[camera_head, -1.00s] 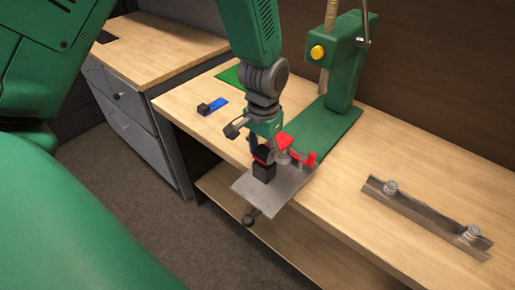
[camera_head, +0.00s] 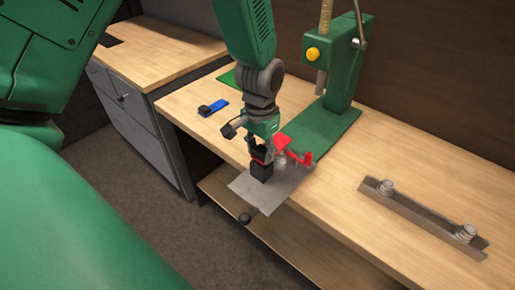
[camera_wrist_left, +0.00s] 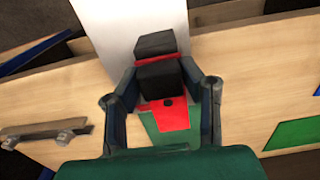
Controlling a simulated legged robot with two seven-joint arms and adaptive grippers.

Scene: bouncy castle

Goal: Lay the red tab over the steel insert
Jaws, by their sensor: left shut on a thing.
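My left gripper (camera_head: 262,158) is over the front edge of the bench, its fingers shut on a black block (camera_head: 262,172). In the left wrist view the block (camera_wrist_left: 158,82) sits between the two fingers, with a red tab (camera_wrist_left: 170,117) with a dark hole beside it. Red parts (camera_head: 281,143) also show beside the gripper in the head view. A flat grey steel plate (camera_head: 293,186) lies under the gripper and overhangs the bench edge. I cannot tell whether the tab touches the plate. No separate steel insert is clear. My right gripper is not in view.
A green press (camera_head: 343,70) with a yellow button stands behind the gripper on a green base (camera_head: 335,125). A blue tab with a black block (camera_head: 213,107) lies to the left. A metal bar with two bolts (camera_head: 420,213) lies at right. Bench between is clear.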

